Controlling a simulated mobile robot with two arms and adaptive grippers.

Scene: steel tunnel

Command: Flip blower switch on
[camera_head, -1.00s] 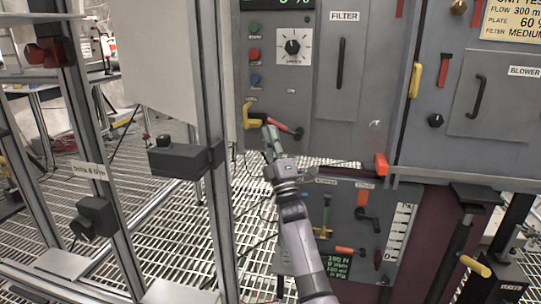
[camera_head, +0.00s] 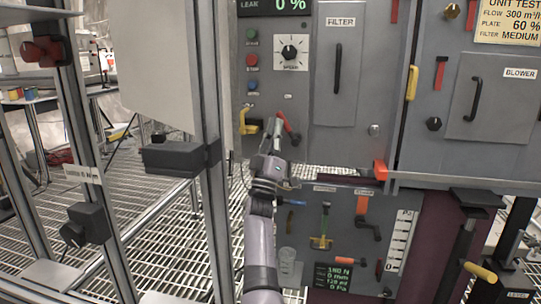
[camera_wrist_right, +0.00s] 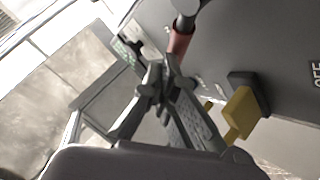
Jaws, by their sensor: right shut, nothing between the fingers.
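A red-gripped lever (camera_head: 285,123) with a dark end is on the grey cabinet front, tilted with its red part up and left. Beside it, to the left, is a yellow handle (camera_head: 244,121) on a black base. I cannot read which of these is the blower switch. My right gripper (camera_head: 276,140) is shut and empty, just below and left of the red lever. In the right wrist view its fingers (camera_wrist_right: 165,70) are at the red lever (camera_wrist_right: 180,42); contact is unclear. The yellow handle (camera_wrist_right: 240,112) is to their right. My left gripper is not in view.
A panel labelled BLOWER (camera_head: 500,95) with a black handle is at the right. A FILTER door (camera_head: 335,80) and a dial (camera_head: 290,52) are above the levers. A metal frame post (camera_head: 212,150) stands close on the left. A lower panel (camera_head: 340,230) carries more levers.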

